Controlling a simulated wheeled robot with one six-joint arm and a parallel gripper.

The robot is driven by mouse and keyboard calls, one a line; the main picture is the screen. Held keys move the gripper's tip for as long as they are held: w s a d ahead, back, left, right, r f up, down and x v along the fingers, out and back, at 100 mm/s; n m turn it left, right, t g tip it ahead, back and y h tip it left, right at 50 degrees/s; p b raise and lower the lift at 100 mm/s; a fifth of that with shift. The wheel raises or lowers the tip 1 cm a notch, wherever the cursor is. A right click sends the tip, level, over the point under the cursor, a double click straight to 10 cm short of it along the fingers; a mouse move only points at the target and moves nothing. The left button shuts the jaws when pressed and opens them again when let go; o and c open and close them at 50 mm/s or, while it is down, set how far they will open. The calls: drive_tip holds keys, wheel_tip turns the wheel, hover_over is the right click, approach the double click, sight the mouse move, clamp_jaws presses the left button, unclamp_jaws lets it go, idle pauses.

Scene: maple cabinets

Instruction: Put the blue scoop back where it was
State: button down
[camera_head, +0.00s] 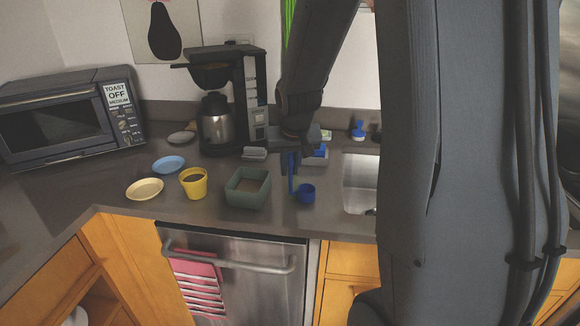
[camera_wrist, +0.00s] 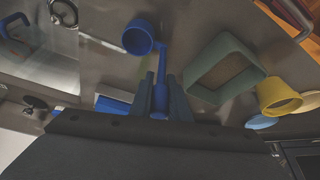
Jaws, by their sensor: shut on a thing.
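The blue scoop (camera_head: 306,194) has a round cup and a long handle. In the head view it hangs upright at the counter's front, just right of the green-grey square container, with its handle in my gripper (camera_head: 291,158). In the wrist view the scoop's cup (camera_wrist: 138,38) extends beyond the fingers, and my gripper (camera_wrist: 161,90) is shut on its handle. The square container (camera_head: 248,187) holds something brownish; it also shows in the wrist view (camera_wrist: 226,44), apart from the scoop. I cannot tell whether the cup touches the counter.
A yellow cup (camera_head: 193,188), a yellow plate (camera_head: 145,189) and a blue plate (camera_head: 168,164) stand left of the container. A coffee maker (camera_head: 249,95) is behind. The sink (camera_head: 360,180) lies to the right. A blue and white item (camera_head: 316,156) sits behind my gripper.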

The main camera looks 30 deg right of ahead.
drive_tip(key=c, duration=1.7)
unclamp_jaws()
drive_tip(key=shift+o, duration=0.2)
drive_tip(key=shift+r, duration=0.3)
drive_tip(key=b+v, duration=0.1)
drive_tip(key=v, duration=1)
drive_tip(key=s+a+f+n+g, duration=0.1)
drive_tip(key=s+a+f, duration=0.4)
drive_tip(key=s+f, duration=0.2)
drive_tip(key=s+a+f+n+g+y, duration=0.1)
drive_tip(key=s+a+f+n+g, duration=0.1)
drive_tip(key=s+a+f, duration=0.3)
wheel_tip(320, 180, down, 3)
drive_tip(key=s, duration=0.3)
drive_tip(key=shift+a, duration=0.25)
